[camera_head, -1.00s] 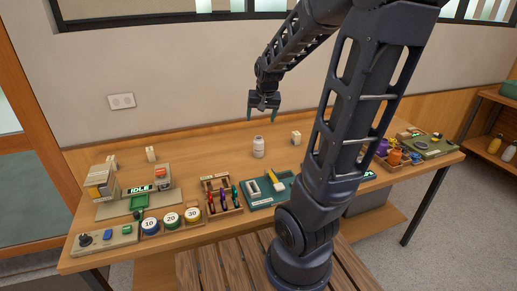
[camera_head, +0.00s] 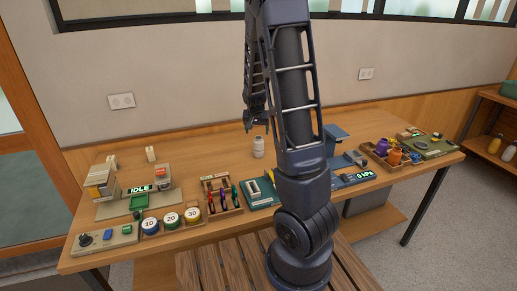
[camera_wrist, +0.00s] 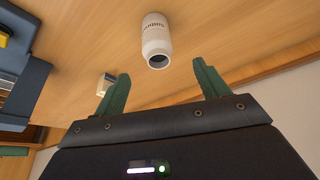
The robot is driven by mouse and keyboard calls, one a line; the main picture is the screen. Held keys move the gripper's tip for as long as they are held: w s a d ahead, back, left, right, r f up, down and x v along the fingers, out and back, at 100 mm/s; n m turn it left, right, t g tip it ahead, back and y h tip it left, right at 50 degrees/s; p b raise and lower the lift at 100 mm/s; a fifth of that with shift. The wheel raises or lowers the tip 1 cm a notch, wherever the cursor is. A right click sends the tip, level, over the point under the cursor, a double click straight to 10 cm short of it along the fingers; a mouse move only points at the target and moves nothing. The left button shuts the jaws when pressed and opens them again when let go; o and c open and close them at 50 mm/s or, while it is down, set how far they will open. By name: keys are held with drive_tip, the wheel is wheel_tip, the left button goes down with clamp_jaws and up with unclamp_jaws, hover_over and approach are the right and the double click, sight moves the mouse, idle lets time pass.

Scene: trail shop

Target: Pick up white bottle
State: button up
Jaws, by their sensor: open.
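The white bottle (camera_head: 258,147) stands upright near the middle of the wooden table (camera_head: 215,152) in the head view. In the wrist view the white bottle (camera_wrist: 156,42) shows ahead of the fingers, with a dark mouth and small dark print on its side. My gripper (camera_head: 257,125) is just above and beside the bottle in the head view, partly hidden by my arm. In the wrist view my gripper (camera_wrist: 160,88) has its two green fingers spread wide with nothing between them. The bottle is beyond the fingertips, not touching them.
A small cream block (camera_wrist: 106,82) lies near the left finger in the wrist view. In front of the bottle are a tool rack (camera_head: 222,196) and a green tray (camera_head: 262,192). Orange and purple jars (camera_head: 394,157) stand at the right.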

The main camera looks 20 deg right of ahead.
sight(258, 138)
drive_tip(key=shift+x, duration=4.95)
drive_tip(key=shift+s+d, duration=0.1)
drive_tip(key=shift+s, duration=0.05)
drive_tip(key=shift+c, duration=0.4)
drive_tip(key=c, duration=1.1)
